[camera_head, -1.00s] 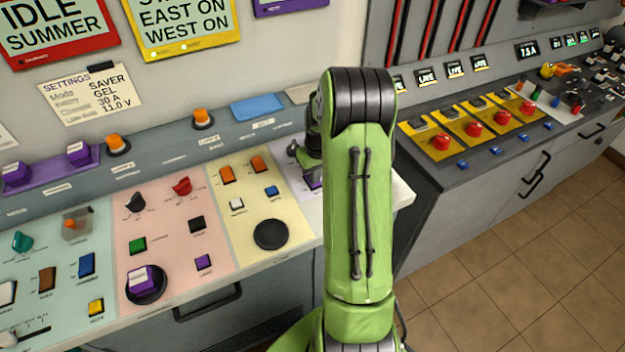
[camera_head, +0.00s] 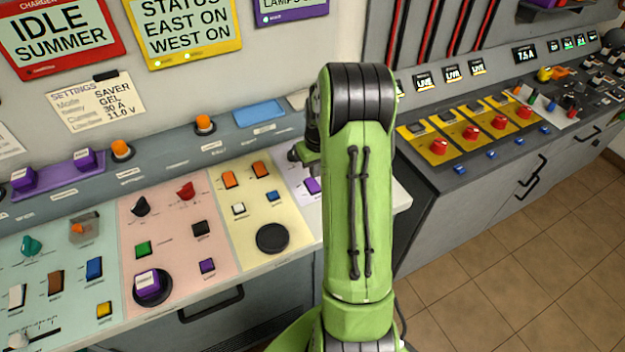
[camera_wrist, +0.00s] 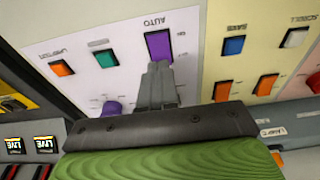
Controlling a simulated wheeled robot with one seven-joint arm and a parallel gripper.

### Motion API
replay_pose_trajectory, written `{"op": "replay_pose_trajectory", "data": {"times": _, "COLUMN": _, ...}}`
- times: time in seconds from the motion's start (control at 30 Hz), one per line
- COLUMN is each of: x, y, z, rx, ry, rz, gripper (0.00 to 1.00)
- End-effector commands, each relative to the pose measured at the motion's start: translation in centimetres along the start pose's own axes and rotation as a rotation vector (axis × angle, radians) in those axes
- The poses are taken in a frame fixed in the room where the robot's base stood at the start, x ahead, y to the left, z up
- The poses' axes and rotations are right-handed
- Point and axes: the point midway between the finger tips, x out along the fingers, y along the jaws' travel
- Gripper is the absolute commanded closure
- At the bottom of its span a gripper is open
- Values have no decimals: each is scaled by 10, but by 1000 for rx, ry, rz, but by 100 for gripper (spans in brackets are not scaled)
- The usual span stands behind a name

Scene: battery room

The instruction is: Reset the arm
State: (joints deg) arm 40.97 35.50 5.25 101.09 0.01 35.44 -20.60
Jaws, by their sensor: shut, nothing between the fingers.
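My gripper (camera_wrist: 158,82) shows in the wrist view with its fingers shut and nothing between them. Its tips are close to a purple rocker switch (camera_wrist: 159,46) under the label AUTO on a white panel; I cannot tell whether they touch it. In the head view my green arm reaches over the console and hides most of the gripper. The purple switch (camera_head: 312,185) shows just left of the arm there.
The console (camera_head: 180,320) carries several switches and knobs on teal, pink and yellow panels. A second console (camera_head: 480,180) with red knobs on yellow plates stands at the right. Tiled floor (camera_head: 520,270) is clear at the lower right.

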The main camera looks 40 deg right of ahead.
Motion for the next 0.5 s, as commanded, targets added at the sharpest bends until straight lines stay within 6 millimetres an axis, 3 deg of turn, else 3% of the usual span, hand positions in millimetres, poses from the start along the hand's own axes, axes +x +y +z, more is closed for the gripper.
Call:
{"op": "replay_pose_trajectory", "data": {"times": 0.2, "x": -22, "y": 0, "z": -3, "rx": 1, "ry": 0, "rz": 1, "gripper": 100}}
{"op": "replay_pose_trajectory", "data": {"times": 0.5, "x": -21, "y": 0, "z": -3, "rx": 1, "ry": -1, "rz": 0, "gripper": 100}}
